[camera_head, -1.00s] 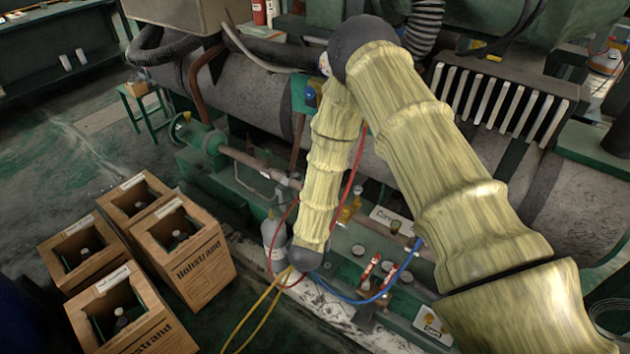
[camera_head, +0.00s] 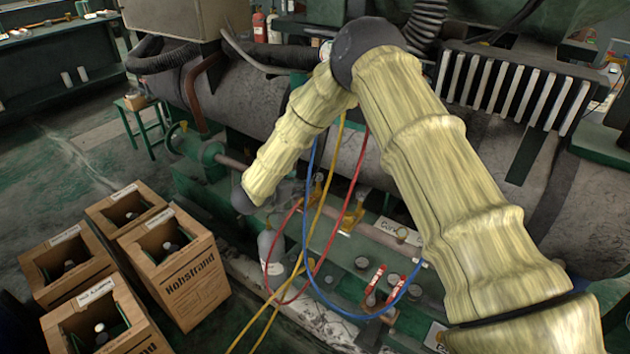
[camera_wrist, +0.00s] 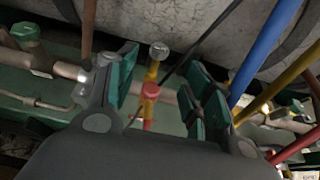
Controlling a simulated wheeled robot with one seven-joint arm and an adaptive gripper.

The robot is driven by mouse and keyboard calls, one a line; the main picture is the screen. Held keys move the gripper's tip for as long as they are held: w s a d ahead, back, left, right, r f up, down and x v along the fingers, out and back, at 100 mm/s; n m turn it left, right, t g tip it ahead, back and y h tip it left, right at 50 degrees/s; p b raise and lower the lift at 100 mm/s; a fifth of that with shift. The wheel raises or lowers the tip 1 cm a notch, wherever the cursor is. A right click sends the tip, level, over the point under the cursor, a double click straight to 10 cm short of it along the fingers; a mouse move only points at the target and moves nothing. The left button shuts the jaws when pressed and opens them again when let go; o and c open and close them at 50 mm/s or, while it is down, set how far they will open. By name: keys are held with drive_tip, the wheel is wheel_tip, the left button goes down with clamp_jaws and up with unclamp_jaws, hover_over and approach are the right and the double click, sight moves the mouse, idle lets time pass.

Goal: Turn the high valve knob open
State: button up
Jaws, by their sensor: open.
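In the wrist view my gripper (camera_wrist: 162,82) is open, with green pads on both sides of the picture. Between its fingers, as seen from the wrist, show a red knob (camera_wrist: 150,90) and a grey knob (camera_wrist: 159,50) on brass-yellow valve parts. I cannot tell which is the high valve knob. No pad visibly touches either knob, and the depth is unclear. In the head view brass-yellow valve fittings (camera_head: 349,216) stand on the green machine base.
Blue (camera_head: 306,215), yellow (camera_head: 326,190) and red (camera_head: 354,212) hoses hang beside my forearm. A manifold with red handles (camera_head: 374,278) and a grey cylinder (camera_head: 270,251) are low in front. A large pipe runs behind.

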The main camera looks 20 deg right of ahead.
sight(316, 177)
drive_tip(key=x, duration=1)
drive_tip(key=shift+f, duration=0.15)
drive_tip(key=c, duration=1)
